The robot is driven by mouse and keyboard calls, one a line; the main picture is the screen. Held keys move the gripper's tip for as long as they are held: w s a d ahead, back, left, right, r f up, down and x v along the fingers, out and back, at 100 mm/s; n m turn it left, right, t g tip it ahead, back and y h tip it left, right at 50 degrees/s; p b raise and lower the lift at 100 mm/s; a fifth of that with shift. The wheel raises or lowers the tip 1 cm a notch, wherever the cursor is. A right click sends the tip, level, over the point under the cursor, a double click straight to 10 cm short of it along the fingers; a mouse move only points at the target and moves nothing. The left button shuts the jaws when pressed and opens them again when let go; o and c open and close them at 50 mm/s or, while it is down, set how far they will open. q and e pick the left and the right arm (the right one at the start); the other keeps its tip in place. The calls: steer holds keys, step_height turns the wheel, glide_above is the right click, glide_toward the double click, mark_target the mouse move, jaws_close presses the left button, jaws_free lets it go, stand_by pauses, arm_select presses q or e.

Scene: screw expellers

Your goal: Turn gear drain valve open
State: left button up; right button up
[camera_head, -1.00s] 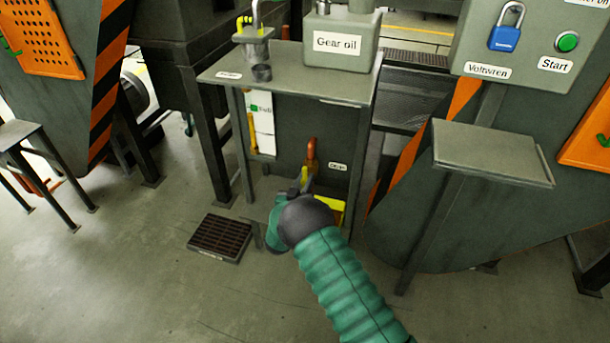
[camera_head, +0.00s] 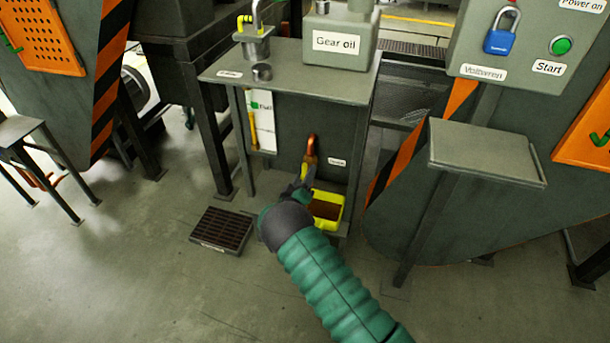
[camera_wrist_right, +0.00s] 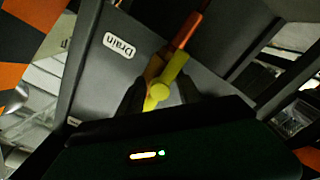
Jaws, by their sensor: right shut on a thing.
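The drain valve shows in the right wrist view as a yellow lever handle (camera_wrist_right: 160,92) on a copper-orange pipe (camera_wrist_right: 186,30), beside a "Drain" label (camera_wrist_right: 119,45). In the head view the orange pipe (camera_head: 311,150) comes out of the front of the gear oil cabinet (camera_head: 290,130). My right gripper (camera_head: 304,180) reaches to the valve below this pipe. In the wrist view its dark fingers (camera_wrist_right: 160,98) are on both sides of the yellow handle, shut on it. My left gripper is not in view.
A yellow tray (camera_head: 335,212) with dark brown contents stands under the valve. A floor grate (camera_head: 222,230) lies left of the cabinet. A grey stand (camera_head: 485,155) and control box (camera_head: 530,45) are to the right. The floor in front is clear.

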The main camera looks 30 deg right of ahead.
stand_by(0.4)
steer(key=o, duration=1.2)
steer(key=shift+c, duration=0.2)
steer(key=p+v, duration=0.3)
steer(key=v, duration=1.3)
steer(key=shift+s+a+p, duration=0.3)
steer(key=shift+p, duration=0.05)
steer(key=shift+w, duration=0.1)
